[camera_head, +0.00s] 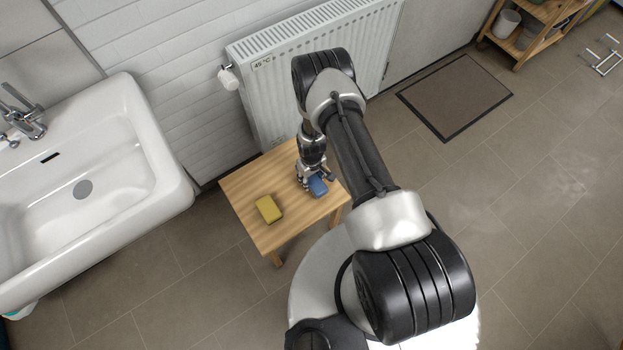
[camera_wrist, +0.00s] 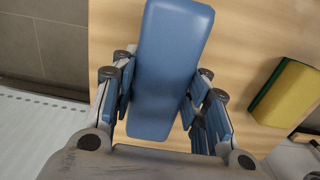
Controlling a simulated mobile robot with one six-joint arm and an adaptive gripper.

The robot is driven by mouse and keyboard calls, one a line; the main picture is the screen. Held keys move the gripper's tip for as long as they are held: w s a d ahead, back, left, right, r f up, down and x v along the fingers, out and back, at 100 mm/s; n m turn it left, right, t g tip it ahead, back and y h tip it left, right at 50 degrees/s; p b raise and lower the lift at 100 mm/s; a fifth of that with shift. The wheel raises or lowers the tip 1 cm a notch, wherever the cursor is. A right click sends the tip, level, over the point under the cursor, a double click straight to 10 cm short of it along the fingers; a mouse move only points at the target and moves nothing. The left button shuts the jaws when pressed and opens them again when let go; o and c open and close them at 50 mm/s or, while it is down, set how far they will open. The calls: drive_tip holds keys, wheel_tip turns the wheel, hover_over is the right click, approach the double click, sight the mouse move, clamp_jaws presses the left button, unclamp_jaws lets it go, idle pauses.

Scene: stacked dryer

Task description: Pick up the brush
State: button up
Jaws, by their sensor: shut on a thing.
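The brush shows as a blue block (camera_wrist: 168,65) in the wrist view, lying along the middle of the frame above the wooden table. In the head view the blue brush (camera_head: 318,187) is at the right part of the small table. My gripper (camera_wrist: 160,115) has its blue-padded fingers on both sides of the brush, shut on it. In the head view my gripper (camera_head: 312,176) comes down over the brush from behind and hides part of it. I cannot tell whether the brush touches the table.
A yellow sponge (camera_head: 268,209) lies on the wooden table (camera_head: 245,186), left of the brush; it also shows in the wrist view (camera_wrist: 288,92). A white radiator (camera_head: 290,75) stands behind the table. A white sink (camera_head: 90,190) is at the left.

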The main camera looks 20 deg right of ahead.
wheel_tip(320, 180, up, 19)
drive_tip(key=p, duration=0.6)
drive_tip(key=shift+f, duration=0.15)
